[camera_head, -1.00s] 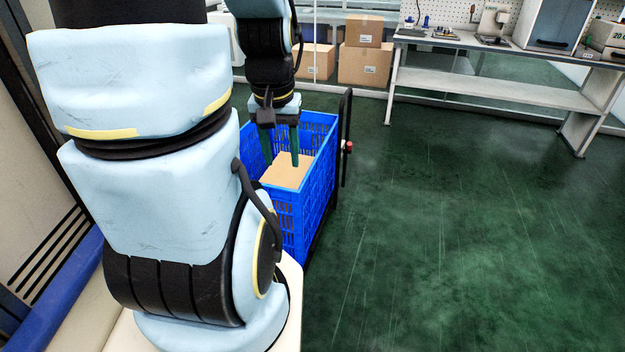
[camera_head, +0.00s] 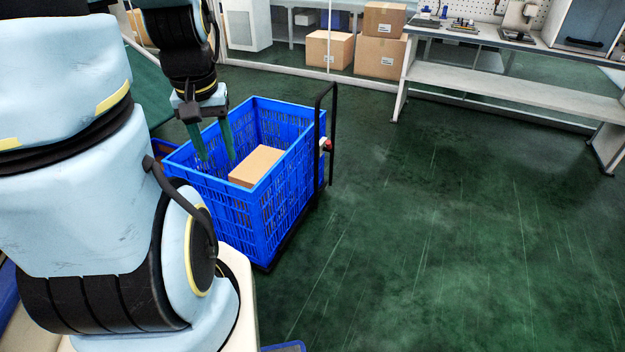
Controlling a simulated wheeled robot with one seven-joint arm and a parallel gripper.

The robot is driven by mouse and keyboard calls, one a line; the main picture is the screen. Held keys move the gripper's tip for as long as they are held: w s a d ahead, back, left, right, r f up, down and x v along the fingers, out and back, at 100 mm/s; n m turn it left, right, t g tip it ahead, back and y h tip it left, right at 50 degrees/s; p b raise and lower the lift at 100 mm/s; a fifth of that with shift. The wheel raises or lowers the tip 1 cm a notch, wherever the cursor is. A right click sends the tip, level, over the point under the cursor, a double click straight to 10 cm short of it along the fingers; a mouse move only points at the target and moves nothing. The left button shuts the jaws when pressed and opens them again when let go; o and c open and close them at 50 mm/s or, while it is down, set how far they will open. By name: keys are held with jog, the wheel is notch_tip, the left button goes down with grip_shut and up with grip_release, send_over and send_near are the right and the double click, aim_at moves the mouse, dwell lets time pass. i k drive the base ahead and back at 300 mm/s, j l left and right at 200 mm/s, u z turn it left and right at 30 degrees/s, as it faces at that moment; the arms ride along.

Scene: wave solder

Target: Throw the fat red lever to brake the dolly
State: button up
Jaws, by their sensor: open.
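The dolly (camera_head: 268,268) is a low dark platform with a tall black push handle (camera_head: 333,110) at its right end. A blue lattice crate (camera_head: 262,225) stands on it, with a cardboard box (camera_head: 257,165) inside. A small red part (camera_head: 327,145), with something whitish by it, sits at the handle's side; it is too small to tell its shape or position as a lever. My gripper (camera_head: 218,162) is open, its two green fingers pointing down over the left part of the crate. No box shows between the fingers. It is apart from the red part, to its left.
A workbench (camera_head: 515,88) with tools stands at the back right. Cardboard boxes (camera_head: 381,58) are stacked at the back. The green floor (camera_head: 430,230) right of the dolly is clear. My arm covers much of the left side.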

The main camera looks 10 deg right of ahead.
aim_at(329, 146)
jog(key=k+l, duration=0.1)
jog(key=l, duration=0.75)
jog(key=k+l+u, duration=0.1)
jog(key=l, duration=0.3)
jog(key=k+l, duration=0.1)
jog(key=l, duration=0.35)
jog(key=k+l, duration=0.1)
jog(key=l, duration=0.3)
jog(key=k+l+u, duration=0.1)
jog(key=l, duration=0.35)
jog(key=k+l, duration=0.1)
jog(key=l, duration=0.3)
jog(key=k+l, duration=0.1)
jog(key=l, duration=0.3)
jog(key=i+j+u, duration=0.3)
jog(key=i, duration=0.2)
jog(key=i+u, duration=0.3)
jog(key=i, duration=0.15)
jog(key=u, duration=1.1)
